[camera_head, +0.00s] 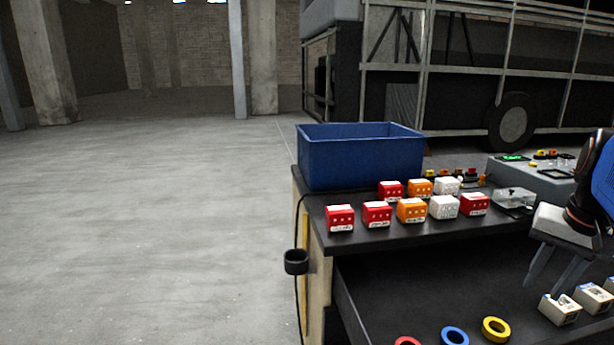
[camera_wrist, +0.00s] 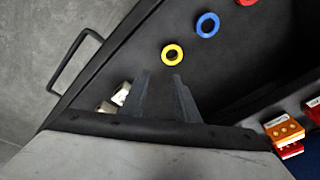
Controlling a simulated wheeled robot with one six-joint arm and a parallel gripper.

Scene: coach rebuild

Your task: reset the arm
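My gripper (camera_head: 548,284) is at the right of the head view, pointing down over the pulled-out black drawer (camera_head: 415,290). Its two grey fingers stand apart with nothing visible between them, and they show the same gap in the wrist view (camera_wrist: 160,78). My blue and black wrist is cut off by the right edge of the head view, so most of my arm is hidden.
The drawer holds red, blue and yellow (camera_head: 496,329) rings and several small white boxes (camera_head: 560,309) close to my fingers. On the worktop (camera_head: 345,243) stand red, orange and white blocks and a blue bin (camera_head: 362,162). Open floor (camera_head: 150,220) lies left.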

